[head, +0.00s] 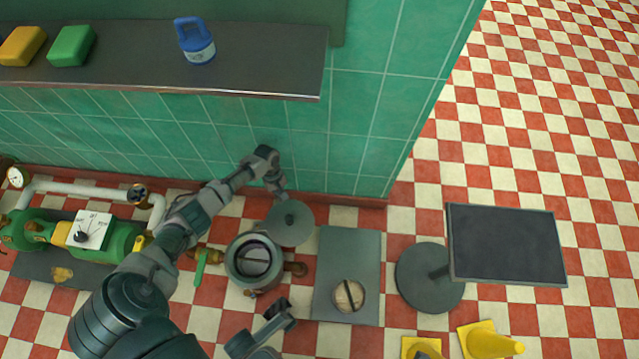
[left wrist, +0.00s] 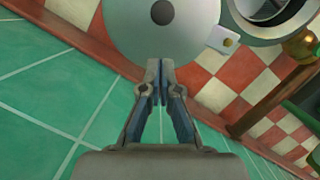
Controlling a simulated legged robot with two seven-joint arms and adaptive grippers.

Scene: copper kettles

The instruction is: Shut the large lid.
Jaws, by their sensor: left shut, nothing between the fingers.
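The large lid (head: 291,226) is a grey round disc with a dark knob at its middle. It stands open at the back of the copper-fitted grey kettle (head: 232,262), whose round mouth is uncovered. The lid fills the top of the left wrist view (left wrist: 165,38), with part of the kettle rim (left wrist: 268,32) at the upper right. My left gripper (head: 281,194) is shut and empty, its tips close to the lid's edge on the wall side; whether they touch cannot be told. My right gripper (head: 287,314) is low in the head view, right of the kettle's front; its opening is unclear.
A green tiled wall (head: 300,150) rises behind the lid. A grey plate (head: 345,250) with a round piece lies right of the kettle. A dark stand (head: 505,245) and yellow cones (head: 488,342) are further right. Green pipework (head: 120,238) is at left.

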